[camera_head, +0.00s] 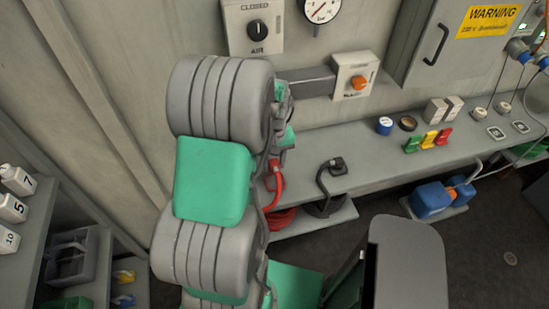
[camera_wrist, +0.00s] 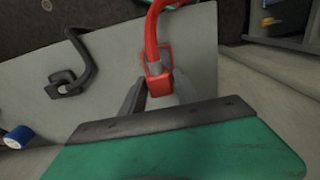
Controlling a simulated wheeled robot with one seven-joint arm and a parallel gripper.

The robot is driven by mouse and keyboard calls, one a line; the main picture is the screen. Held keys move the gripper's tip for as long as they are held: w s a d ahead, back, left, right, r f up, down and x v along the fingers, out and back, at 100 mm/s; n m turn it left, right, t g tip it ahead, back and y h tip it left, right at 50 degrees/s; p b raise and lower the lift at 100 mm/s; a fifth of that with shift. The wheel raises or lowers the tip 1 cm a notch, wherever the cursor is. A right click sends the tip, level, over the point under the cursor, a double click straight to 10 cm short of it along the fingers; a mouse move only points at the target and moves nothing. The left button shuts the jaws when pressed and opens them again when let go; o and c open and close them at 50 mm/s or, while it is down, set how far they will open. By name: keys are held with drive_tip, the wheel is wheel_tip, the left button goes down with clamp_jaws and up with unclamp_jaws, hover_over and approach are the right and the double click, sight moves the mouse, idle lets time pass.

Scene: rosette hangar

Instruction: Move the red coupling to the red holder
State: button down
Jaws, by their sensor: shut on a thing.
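The red coupling (camera_wrist: 158,84) is between the fingers of my gripper (camera_wrist: 157,95) in the wrist view, with its red hose (camera_wrist: 153,30) rising from it. My gripper is shut on it. A thin red outline (camera_wrist: 171,50) shows on the grey surface just behind the coupling; it looks like the red holder's place, partly hidden by the coupling and hose. I cannot tell whether the coupling touches it. In the head view, my arm hides most of the gripper, and the red hose (camera_head: 276,182) shows at the bench edge.
A black coupling on a black hose (camera_head: 333,168) rests on the bench (camera_head: 372,162), to the right of the red hose. A blue round cap (camera_head: 384,125) and red, yellow and green blocks (camera_head: 429,139) stand farther right. A wall box with an orange knob (camera_head: 354,77) is above.

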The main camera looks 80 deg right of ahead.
sight(275, 181)
drive_tip(key=shift+s, duration=0.2)
drive_tip(key=shift+f+b, duration=2.05)
drive_tip(key=shift+f, duration=0.8)
drive_tip(key=shift+f+b, duration=0.3)
drive_tip(key=shift+f, duration=0.1)
drive_tip(key=c, duration=0.8)
unclamp_jaws()
drive_tip(key=shift+c, duration=0.2)
drive_tip(key=shift+r, duration=0.1)
